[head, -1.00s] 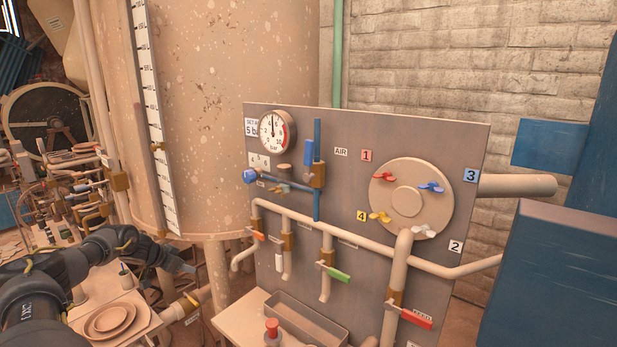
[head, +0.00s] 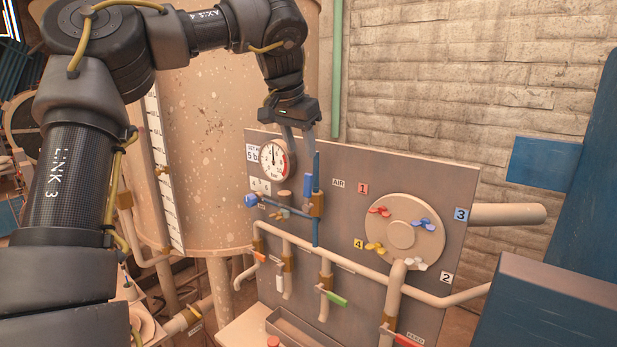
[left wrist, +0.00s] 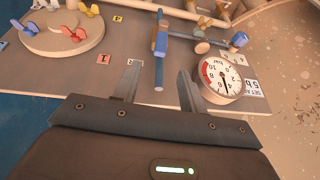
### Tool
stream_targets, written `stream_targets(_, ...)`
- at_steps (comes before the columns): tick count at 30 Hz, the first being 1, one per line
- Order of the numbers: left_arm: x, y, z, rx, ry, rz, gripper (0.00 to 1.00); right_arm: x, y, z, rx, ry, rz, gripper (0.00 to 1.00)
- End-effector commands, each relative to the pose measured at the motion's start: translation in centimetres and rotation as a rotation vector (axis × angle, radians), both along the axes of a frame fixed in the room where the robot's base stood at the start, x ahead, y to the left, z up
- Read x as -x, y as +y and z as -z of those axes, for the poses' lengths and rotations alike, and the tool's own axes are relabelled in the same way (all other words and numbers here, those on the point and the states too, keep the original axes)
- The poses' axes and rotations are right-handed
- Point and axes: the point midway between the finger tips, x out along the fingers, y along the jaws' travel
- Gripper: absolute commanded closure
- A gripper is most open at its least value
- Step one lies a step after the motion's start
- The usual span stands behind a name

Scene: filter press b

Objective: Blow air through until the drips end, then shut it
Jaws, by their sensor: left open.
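The blue air pipe (head: 316,232) runs down the grey panel beside the AIR label (head: 338,184). Its blue lever (head: 308,184) stands upright, along the pipe; the lever also shows in the left wrist view (left wrist: 160,42). The round pressure gauge (head: 277,159) has its needle pointing roughly to the dial's top. My left gripper (head: 300,146) is open and empty at the panel's top edge, above the lever and beside the gauge. In the left wrist view its fingers (left wrist: 157,78) stand either side of the pipe's end, apart from the lever. I see no drips. My right gripper is out of view.
Lower pipes carry an orange lever (head: 259,256), a green lever (head: 336,298) and a red lever (head: 407,341). A grey trough (head: 275,322) lies below. A round plate (head: 401,208) with coloured wing nuts is at right. A blue block (head: 560,290) stands front right.

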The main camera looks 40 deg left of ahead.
Motion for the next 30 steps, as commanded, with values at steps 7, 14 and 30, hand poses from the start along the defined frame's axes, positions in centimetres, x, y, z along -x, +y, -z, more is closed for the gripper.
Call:
stream_targets(7,-1.0,0.3,2.9,0.0,0.003,0.001,0.58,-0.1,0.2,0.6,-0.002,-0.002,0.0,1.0)
stream_targets(14,-2.7,0.7,6.6,-0.001,0.001,0.003,0.58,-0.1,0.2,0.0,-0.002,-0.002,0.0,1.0)
stream_targets(30,-4.1,1.0,9.9,0.0,-0.004,0.001,0.58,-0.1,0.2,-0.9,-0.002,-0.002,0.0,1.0)
